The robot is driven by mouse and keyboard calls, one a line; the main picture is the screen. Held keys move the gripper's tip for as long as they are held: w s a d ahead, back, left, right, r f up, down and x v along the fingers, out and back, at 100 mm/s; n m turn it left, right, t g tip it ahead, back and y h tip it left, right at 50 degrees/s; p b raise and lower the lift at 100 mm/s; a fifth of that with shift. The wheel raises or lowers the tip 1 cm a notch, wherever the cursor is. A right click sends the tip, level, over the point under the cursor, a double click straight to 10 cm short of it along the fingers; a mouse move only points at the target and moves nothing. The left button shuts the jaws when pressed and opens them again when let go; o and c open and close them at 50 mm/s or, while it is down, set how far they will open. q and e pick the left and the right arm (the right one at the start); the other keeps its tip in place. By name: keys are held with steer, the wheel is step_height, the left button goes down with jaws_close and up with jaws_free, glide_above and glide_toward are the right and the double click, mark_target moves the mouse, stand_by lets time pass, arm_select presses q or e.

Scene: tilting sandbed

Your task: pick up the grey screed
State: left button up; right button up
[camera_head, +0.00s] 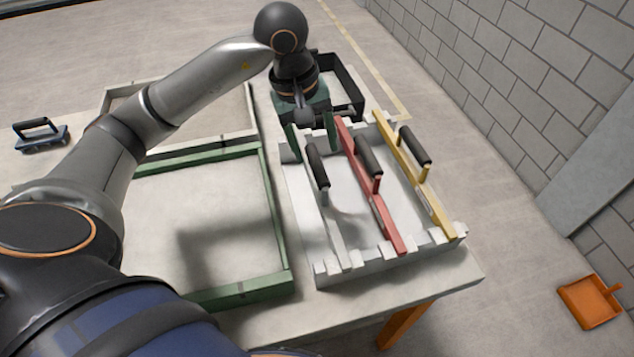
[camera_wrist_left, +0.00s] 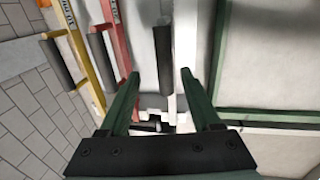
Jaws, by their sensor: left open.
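The grey screed (camera_head: 335,238) lies across the left side of a white rack (camera_head: 375,266), with its dark handle (camera_head: 317,166) on top. My left gripper (camera_head: 315,151) is open over the far end of that handle, pointing down. In the left wrist view the open fingers of the gripper (camera_wrist_left: 160,75) stand to either side of the line of the dark handle (camera_wrist_left: 163,60), with nothing held. The grey bar (camera_wrist_left: 186,35) runs just right of the handle there. Whether the fingers reach handle height is hard to tell. My right gripper is not in view.
A red screed (camera_head: 385,222) and a yellow screed (camera_head: 436,212) lie in the same rack to the right. A green-framed bed (camera_head: 274,225) is close on the left. A black tray (camera_head: 352,82) stands behind. A blue float (camera_head: 42,140) is far left; an orange dustpan (camera_head: 588,304) is on the floor.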

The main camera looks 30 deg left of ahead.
mark_target(316, 161)
arm_select(q)
steer(key=shift+d+f+p, duration=0.15)
steer(key=shift+f, duration=1.2)
steer(key=shift+d+f+p, duration=0.1)
steer(key=shift+f+p, duration=0.05)
steer(key=shift+f, duration=1.15)
steer(key=shift+c, duration=0.2)
jaws_close()
steer(key=shift+r, duration=0.1)
